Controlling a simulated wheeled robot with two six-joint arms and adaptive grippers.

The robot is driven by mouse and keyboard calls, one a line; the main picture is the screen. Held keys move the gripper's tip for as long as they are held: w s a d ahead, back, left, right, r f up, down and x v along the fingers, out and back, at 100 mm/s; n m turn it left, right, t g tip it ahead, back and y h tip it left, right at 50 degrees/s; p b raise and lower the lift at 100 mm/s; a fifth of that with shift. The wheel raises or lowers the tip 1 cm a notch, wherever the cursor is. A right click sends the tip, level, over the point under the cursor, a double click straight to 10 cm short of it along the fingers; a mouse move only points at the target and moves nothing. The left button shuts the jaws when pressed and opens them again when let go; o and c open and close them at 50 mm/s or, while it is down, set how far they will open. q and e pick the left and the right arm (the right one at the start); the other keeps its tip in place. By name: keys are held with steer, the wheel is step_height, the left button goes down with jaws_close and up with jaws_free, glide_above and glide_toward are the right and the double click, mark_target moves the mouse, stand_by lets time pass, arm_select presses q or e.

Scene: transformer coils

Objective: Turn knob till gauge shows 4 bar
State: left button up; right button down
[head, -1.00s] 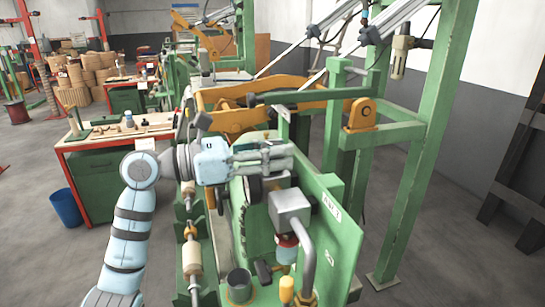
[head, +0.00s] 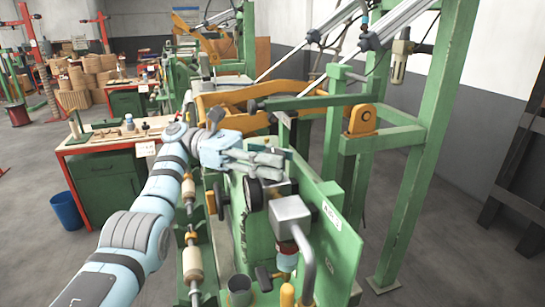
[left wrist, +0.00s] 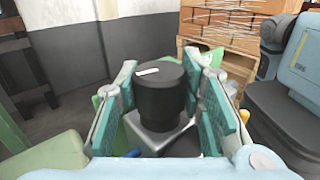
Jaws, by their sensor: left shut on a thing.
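The knob (left wrist: 160,90) is a black cylinder with a white mark on its top, above a grey block (left wrist: 157,135). In the left wrist view it stands between the green finger pads of my left gripper (left wrist: 166,98), which is shut on it. In the head view my left gripper (head: 268,160) reaches in from the left above the green machine panel, and its fingers hide the knob. A round black part, likely the gauge (head: 253,193), sits just below the fingers, seen nearly edge-on. Its dial cannot be read. My right gripper is not in view.
A grey metal box (head: 290,213) with a bent pipe (head: 306,262) stands close below the gripper. The green upright panel (head: 338,240) is to the right. A red-edged workbench (head: 105,145) and blue bin (head: 65,208) are at the left.

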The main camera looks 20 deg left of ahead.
arm_select(q)
steer(key=shift+f, duration=0.1)
stand_by(0.4)
steer(key=o, duration=1.2)
steer(key=shift+t, duration=0.3)
